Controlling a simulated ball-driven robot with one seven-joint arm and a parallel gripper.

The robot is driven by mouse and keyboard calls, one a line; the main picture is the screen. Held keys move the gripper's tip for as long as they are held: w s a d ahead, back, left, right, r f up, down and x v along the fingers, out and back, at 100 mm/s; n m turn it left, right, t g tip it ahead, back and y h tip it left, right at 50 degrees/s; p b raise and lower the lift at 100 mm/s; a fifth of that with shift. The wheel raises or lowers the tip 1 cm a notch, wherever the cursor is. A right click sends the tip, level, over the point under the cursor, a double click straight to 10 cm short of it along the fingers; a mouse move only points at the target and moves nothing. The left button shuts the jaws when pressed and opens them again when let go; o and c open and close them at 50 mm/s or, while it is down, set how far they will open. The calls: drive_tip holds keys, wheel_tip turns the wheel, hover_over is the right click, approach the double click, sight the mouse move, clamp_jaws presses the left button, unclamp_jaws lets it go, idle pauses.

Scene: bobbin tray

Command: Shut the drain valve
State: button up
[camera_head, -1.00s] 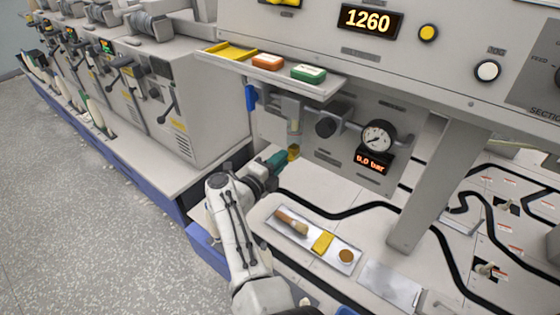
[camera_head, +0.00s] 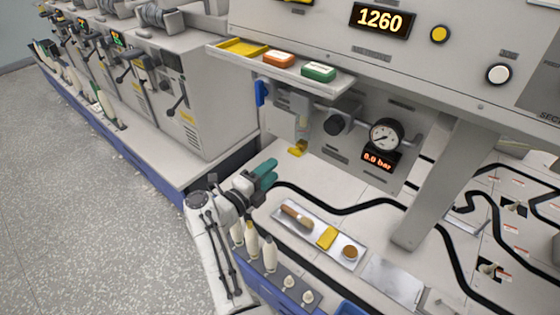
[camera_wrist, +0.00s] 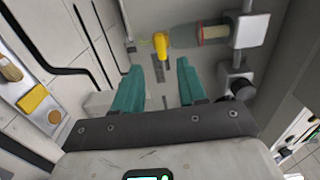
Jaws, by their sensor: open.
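The drain valve (camera_head: 297,150) shows as a small yellow lever under the clear filter bowl (camera_head: 302,128) on the machine's lower panel. In the wrist view the yellow lever (camera_wrist: 162,45) sits at the end of the bowl (camera_wrist: 187,38), beyond my fingertips. Whether the valve is open or shut I cannot tell. My gripper (camera_head: 268,172) has teal fingers and is below and left of the lever, apart from it. In the wrist view my gripper (camera_wrist: 158,75) is open with nothing between its fingers.
A blue lever (camera_head: 261,93) is left of the bowl. A black knob (camera_head: 338,123) and a gauge (camera_head: 386,133) are right of it; the display (camera_head: 378,161) reads 0.0 bar. A shelf (camera_head: 345,82) overhangs.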

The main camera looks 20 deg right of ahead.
drive_tip(key=shift+v, duration=1.4)
